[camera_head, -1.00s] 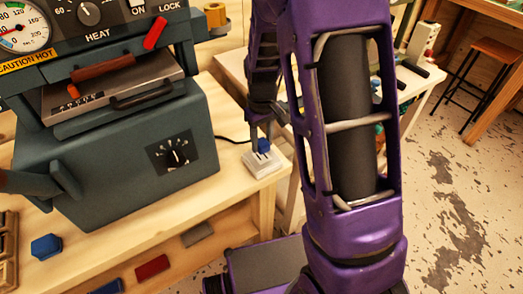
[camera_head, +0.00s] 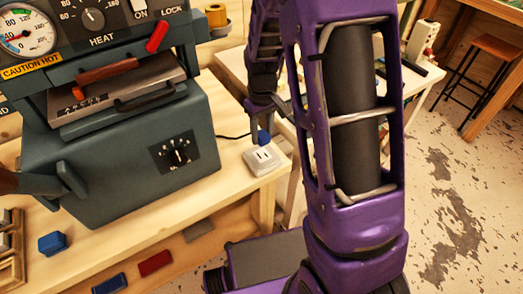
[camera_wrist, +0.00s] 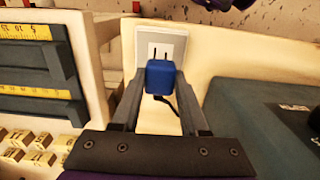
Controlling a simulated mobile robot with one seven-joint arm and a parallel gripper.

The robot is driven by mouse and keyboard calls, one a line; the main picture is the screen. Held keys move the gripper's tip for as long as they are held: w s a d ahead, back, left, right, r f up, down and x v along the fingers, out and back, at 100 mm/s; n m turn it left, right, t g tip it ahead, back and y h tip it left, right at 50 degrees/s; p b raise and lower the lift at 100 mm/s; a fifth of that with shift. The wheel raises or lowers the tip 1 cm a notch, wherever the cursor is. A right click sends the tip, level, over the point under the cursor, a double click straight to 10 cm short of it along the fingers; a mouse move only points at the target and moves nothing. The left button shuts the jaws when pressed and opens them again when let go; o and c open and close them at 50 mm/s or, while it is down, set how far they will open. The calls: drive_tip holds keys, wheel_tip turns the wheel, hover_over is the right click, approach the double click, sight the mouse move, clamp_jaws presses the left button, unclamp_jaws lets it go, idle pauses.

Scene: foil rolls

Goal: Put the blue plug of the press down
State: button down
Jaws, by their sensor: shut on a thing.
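The blue plug (camera_head: 264,138) is held between the fingers of my gripper (camera_head: 262,132), just above the white socket (camera_head: 262,160) on the bench. In the wrist view the plug (camera_wrist: 161,77) sits between both fingers (camera_wrist: 161,92), with a dark cord behind it. The grey-green press (camera_head: 125,150) stands to the left on the bench.
A blue block (camera_head: 52,243) lies on the bench (camera_head: 215,195) at front left. A red block (camera_head: 155,263) and another blue block (camera_head: 110,284) are lower down, below the bench edge. Bare wood lies between press and socket. My purple arm hides much of the bench behind.

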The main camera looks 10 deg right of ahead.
drive_tip(key=b, duration=0.2)
approach(247, 142)
wheel_tip(247, 142, down, 5)
drive_tip(key=shift+f+b, duration=0.15)
drive_tip(key=shift+b, duration=0.7)
drive_tip(key=shift+f+b, duration=0.35)
drive_tip(key=shift+f, duration=0.2)
drive_tip(key=shift+f, duration=0.1)
drive_tip(key=shift+c, duration=2.1)
unclamp_jaws()
